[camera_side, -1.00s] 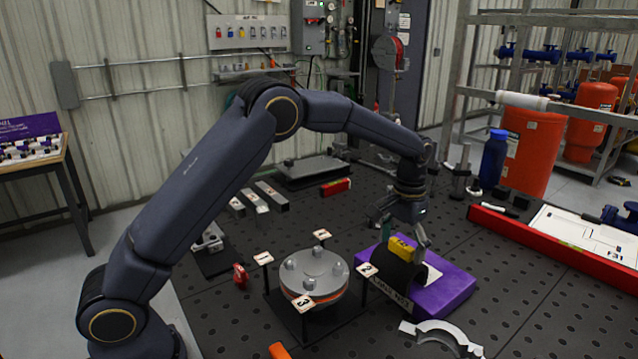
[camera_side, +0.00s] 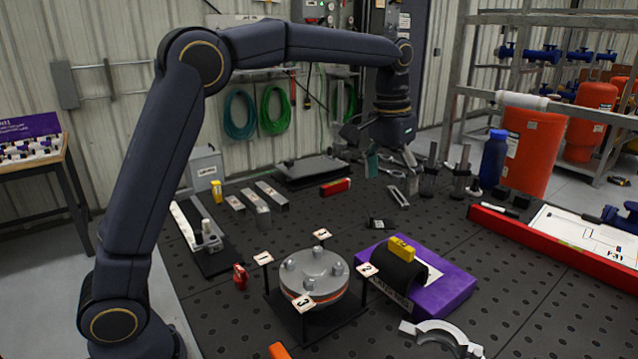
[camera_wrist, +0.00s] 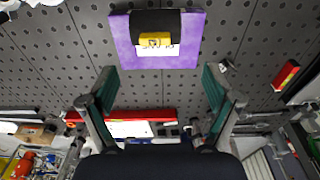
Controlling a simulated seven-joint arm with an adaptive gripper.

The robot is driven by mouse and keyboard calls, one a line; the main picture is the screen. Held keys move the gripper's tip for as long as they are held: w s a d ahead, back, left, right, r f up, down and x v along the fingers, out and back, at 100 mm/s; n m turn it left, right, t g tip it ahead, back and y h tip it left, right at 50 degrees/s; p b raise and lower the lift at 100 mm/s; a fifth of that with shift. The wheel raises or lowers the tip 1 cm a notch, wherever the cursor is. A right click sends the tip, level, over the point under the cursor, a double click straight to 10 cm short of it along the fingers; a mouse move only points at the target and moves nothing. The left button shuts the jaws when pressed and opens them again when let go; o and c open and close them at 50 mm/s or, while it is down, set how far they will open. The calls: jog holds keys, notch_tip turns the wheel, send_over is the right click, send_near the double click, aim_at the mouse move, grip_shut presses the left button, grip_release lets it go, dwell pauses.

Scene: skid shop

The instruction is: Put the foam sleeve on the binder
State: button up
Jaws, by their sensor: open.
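The black, rounded foam sleeve (camera_side: 396,272) lies on the purple binder (camera_side: 456,292), towards its left side, with a yellow tag (camera_side: 402,247) on top. In the wrist view the sleeve (camera_wrist: 182,22) crosses the middle of the binder (camera_wrist: 125,45), at the top of the picture. The binder lies flat on the dark perforated table. My gripper (camera_side: 392,162) is open and empty, raised well above the table and behind the binder in the side view. In the wrist view its two green-padded fingers (camera_wrist: 160,82) stand wide apart, with nothing between them. The sleeve's underside is hidden.
A round bolted flange (camera_side: 314,275) with numbered tags stands left of the binder. A grey curved piece (camera_side: 440,332) lies in front. A red-edged tray (camera_side: 560,250) is at right. Two dark cylinders (camera_side: 460,178) stand near the back.

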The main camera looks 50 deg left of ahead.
jog(key=s+a+r+t, duration=0.1)
jog(key=s+r, duration=0.1)
jog(key=s, duration=0.5)
jog(key=s+a+r+t, duration=0.1)
jog(key=s+a+r, duration=0.1)
jog(key=s, duration=0.5)
jog(key=s+f+t, duration=0.2)
jog(key=s+f, duration=0.5)
jog(key=s, duration=0.5)
jog(key=shift+s+a+t, duration=0.3)
jog(key=shift+s, duration=0.05)
